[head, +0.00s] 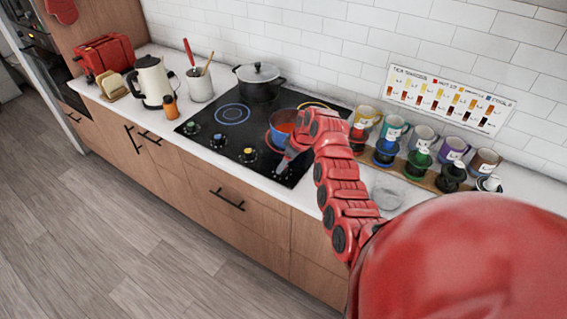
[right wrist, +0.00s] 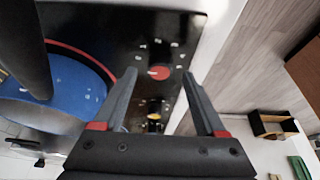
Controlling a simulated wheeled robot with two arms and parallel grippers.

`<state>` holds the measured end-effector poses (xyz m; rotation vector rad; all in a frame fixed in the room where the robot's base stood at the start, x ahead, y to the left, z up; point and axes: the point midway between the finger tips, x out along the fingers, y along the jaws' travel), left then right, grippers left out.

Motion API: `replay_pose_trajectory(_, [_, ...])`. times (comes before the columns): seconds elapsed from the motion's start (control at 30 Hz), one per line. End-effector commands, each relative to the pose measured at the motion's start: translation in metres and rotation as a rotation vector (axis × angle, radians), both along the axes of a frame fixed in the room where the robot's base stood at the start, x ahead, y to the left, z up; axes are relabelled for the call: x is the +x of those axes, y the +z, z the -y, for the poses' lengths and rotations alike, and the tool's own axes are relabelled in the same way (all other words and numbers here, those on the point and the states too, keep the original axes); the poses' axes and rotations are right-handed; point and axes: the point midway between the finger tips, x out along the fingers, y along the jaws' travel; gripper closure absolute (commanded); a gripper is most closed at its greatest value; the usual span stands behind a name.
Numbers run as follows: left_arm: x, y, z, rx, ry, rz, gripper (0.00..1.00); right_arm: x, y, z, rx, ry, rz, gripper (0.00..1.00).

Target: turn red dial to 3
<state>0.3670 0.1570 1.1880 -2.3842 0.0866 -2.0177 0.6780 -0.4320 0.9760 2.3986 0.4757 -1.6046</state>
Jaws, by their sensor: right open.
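The red dial (right wrist: 158,73) sits on the black cooktop (right wrist: 110,25), with small white marks around it. In the right wrist view it lies between the tips of my right gripper (right wrist: 159,78), which is open with a finger on either side. I cannot tell whether the fingers touch it. In the head view my right gripper (head: 285,161) is at the cooktop's front right corner and the red dial is hidden or too small to make out. The yellow dial (head: 247,155) is to its left and also shows in the right wrist view (right wrist: 154,118). My left gripper is not in view.
A blue pot (head: 281,131) stands close behind my right gripper, within a red burner ring (right wrist: 75,48). The blue dial (head: 217,141) and green dial (head: 193,128) are farther left. Several mugs (head: 393,128) stand at right. The floor (head: 90,230) in front is clear.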

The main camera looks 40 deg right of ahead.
Motion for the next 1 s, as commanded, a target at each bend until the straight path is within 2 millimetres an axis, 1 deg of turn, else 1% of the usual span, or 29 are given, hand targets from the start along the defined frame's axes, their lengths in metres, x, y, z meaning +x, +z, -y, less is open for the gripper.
replay_pose_trajectory(0.17, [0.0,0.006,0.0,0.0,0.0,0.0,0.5,0.006,-0.013,-0.003,0.002,0.005,-0.004,0.27])
replay_pose_trajectory(0.37, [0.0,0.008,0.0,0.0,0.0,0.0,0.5,0.009,-0.022,-0.004,0.0,0.002,-0.001,0.27])
replay_pose_trajectory(0.7, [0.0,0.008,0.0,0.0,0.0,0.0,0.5,0.01,-0.024,-0.004,0.0,0.001,0.001,0.27])
replay_pose_trajectory(0.73, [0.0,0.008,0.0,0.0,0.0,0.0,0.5,0.01,-0.024,-0.004,0.0,0.001,0.001,0.28])
replay_pose_trajectory(0.77, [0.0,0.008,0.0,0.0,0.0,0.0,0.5,0.01,-0.024,-0.004,0.0,0.001,0.001,0.34])
replay_pose_trajectory(0.8, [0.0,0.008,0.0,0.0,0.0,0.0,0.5,0.01,-0.024,-0.004,0.0,0.001,0.001,0.41])
replay_pose_trajectory(0.97, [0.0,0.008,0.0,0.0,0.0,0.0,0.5,0.01,-0.024,-0.004,-0.001,0.001,0.001,0.7])
replay_pose_trajectory(1.0, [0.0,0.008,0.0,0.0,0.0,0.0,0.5,0.01,-0.024,-0.004,-0.001,0.001,0.001,0.77])
